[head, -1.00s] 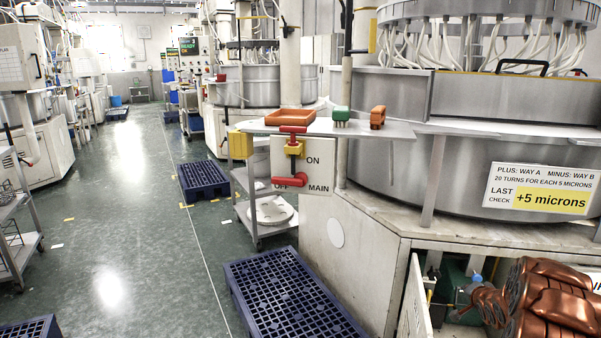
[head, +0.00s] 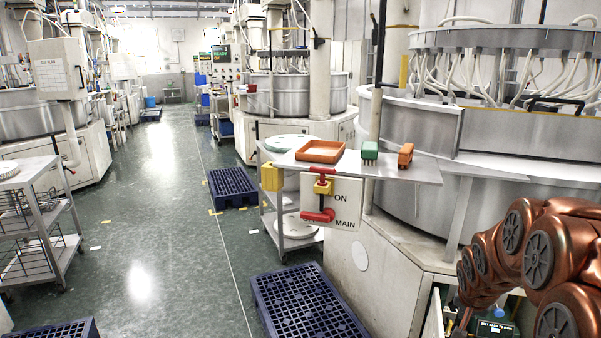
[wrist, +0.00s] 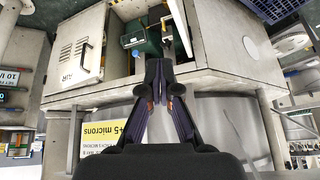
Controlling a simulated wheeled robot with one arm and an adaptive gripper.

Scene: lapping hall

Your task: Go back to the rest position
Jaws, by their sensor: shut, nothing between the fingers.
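My gripper (wrist: 163,88) shows in the wrist view, its dark fingers together and empty. It points toward the open cabinet (wrist: 165,45) in the machine base, where a green motor-like unit (wrist: 146,40) sits; I cannot tell the exact gap. In the head view my copper-coloured arm fills the lower right and the gripper itself is not visible. The arm hides most of the cabinet there. The cabinet door (wrist: 82,50) stands open in the wrist view.
A blue pallet (head: 305,305) lies on the floor.

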